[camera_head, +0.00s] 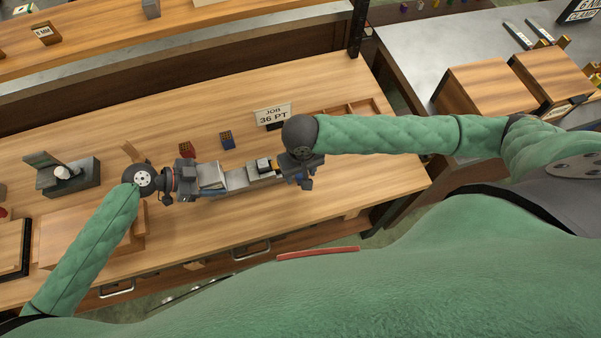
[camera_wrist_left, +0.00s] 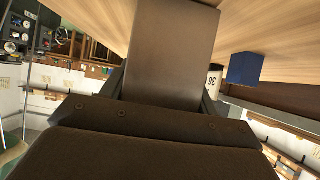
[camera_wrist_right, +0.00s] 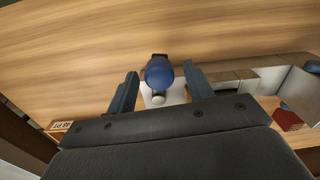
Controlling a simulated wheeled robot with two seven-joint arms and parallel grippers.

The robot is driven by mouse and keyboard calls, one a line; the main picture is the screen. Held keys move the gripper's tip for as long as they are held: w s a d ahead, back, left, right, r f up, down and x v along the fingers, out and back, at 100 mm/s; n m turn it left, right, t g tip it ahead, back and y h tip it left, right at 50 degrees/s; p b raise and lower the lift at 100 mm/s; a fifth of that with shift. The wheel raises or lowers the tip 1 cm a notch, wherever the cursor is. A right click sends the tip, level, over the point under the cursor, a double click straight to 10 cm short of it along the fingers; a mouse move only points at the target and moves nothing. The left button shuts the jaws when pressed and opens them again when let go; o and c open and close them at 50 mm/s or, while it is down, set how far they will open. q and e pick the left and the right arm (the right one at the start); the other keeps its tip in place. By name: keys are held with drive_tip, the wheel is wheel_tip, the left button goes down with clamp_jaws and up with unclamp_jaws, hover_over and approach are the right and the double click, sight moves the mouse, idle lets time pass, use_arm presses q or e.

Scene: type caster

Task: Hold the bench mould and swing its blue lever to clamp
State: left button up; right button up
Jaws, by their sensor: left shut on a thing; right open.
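The bench mould (camera_head: 237,179) is a grey block assembly on the wooden bench, lying between my two grippers in the head view. My left gripper (camera_head: 198,180) is shut on its left end. In the left wrist view a brown-grey block face (camera_wrist_left: 172,45) fills the space in front of that gripper and hides its fingertips. My right gripper (camera_head: 300,176) is at the mould's right end. In the right wrist view its two fingers (camera_wrist_right: 160,88) are open, with the round blue lever knob (camera_wrist_right: 160,71) between them. I see a gap on each side of the knob.
A "JOB 36 PT" sign (camera_head: 272,115) stands behind the mould, with a small blue block (camera_head: 227,139) and a red block (camera_head: 187,149) nearby. A grey fixture (camera_head: 68,176) stands at the left. The bench front right is clear.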

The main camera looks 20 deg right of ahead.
drive_tip(key=shift+f, duration=0.5)
drive_tip(key=c, duration=0.9)
